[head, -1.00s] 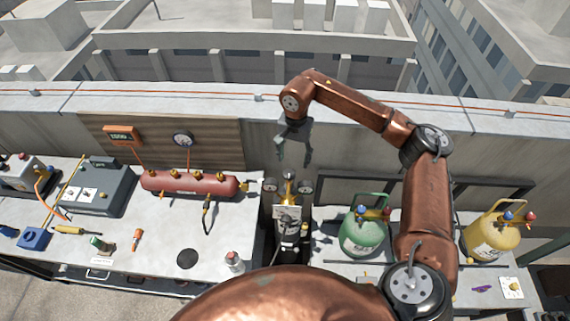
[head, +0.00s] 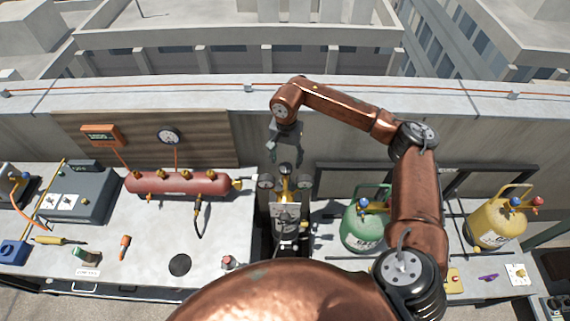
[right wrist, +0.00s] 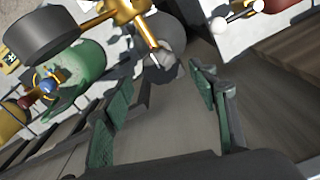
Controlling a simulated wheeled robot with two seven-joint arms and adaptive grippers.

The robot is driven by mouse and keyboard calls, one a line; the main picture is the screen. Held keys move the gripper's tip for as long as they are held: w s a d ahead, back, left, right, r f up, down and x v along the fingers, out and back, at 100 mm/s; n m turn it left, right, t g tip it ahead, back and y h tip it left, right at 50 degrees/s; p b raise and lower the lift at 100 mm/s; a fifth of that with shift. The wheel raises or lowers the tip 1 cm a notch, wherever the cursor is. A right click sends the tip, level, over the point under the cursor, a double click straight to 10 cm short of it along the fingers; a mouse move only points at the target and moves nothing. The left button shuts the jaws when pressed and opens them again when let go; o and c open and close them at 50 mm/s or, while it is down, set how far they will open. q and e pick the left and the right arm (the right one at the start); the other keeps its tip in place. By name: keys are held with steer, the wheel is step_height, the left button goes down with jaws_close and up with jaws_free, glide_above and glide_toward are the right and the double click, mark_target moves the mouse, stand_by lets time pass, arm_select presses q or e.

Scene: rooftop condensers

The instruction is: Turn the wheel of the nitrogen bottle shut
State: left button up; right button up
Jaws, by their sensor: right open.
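The nitrogen bottle (head: 289,226) stands upright in the gap between the two benches, a dark bottle with a pale label. A brass regulator (head: 285,184) with round gauges is at its top; in the right wrist view the brass regulator (right wrist: 122,10) and a dark gauge (right wrist: 42,35) show at upper left. I cannot make out the wheel clearly. My right gripper (head: 285,158) points down just above the bottle top, apart from it as far as I can tell. Its green-padded fingers (right wrist: 162,84) are spread with nothing between them. My left gripper is out of view.
A red manifold cylinder (head: 180,184) lies on the left bench (head: 140,252), among small tools. A green bottle (head: 362,230) and a yellow bottle (head: 496,228) stand on the right bench. The parapet wall (head: 240,96) runs behind. The gap around the bottle is narrow.

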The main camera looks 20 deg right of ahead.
mark_target(286, 167)
step_height(286, 167, down, 2)
steer(key=shift+f, duration=0.25)
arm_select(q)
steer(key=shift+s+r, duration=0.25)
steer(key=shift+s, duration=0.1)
arm_select(e)
steer(key=shift+f, duration=0.6)
steer(key=shift+c, duration=0.7)
steer(key=c, duration=1)
